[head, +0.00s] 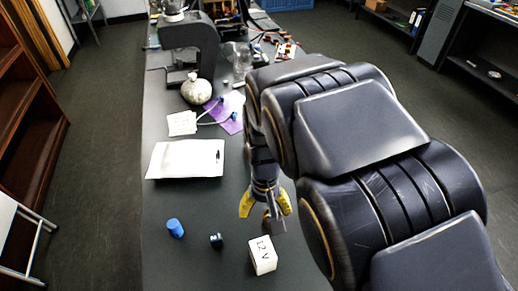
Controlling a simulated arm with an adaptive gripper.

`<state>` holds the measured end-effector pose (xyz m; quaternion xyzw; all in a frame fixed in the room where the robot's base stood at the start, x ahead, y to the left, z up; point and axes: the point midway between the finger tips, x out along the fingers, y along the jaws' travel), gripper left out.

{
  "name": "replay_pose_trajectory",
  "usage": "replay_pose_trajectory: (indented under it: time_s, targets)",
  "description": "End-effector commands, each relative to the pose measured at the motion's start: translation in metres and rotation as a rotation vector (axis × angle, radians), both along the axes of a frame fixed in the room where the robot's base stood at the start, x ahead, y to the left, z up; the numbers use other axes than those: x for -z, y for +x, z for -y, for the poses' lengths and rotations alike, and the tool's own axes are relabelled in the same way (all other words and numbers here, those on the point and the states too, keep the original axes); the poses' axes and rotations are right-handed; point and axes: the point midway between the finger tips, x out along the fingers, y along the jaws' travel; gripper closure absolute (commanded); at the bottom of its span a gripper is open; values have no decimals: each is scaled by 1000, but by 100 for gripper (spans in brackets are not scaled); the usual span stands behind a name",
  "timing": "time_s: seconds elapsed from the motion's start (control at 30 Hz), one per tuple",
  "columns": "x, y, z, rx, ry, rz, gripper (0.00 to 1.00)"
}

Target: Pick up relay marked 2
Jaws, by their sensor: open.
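I cannot make out a relay marked 2. A small dark block with a pale mark (216,240) lies on the bench, left of and nearer than my gripper; its marking is too small to read. My gripper (265,210) points down over the bench with its yellow fingers spread open. A greyish piece (274,224) shows at or just below the fingers; I cannot tell whether it is a separate object. A white block marked "12V" (262,256) stands close in front of the gripper. My arm hides the bench to the right.
A blue cylinder (175,228) stands left of the dark block on the dark bench (190,270). White paper with a pen (185,160) lies farther back. Behind it are a round pale flask (196,90), a note (182,123), a purple sheet (231,118) and a dark brewer (190,45).

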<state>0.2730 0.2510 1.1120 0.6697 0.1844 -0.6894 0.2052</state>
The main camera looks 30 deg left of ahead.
Motion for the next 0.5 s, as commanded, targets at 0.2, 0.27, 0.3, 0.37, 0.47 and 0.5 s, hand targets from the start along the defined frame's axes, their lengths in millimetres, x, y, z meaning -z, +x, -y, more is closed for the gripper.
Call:
replay_pose_trajectory:
  time_s: [0.2, 0.27, 0.3, 0.37, 0.47, 0.5]
  targets:
    - [68, -35, -85, -171, 18, 7, 34]
    - [79, -43, -98, -199, 25, 9, 34]
    - [85, -47, -105, -213, 31, 12, 34]
    - [91, -52, -112, -228, 35, 14, 34]
    - [99, -56, -117, -238, 37, 13, 34]
    - [103, -56, -117, -239, 37, 13, 34]
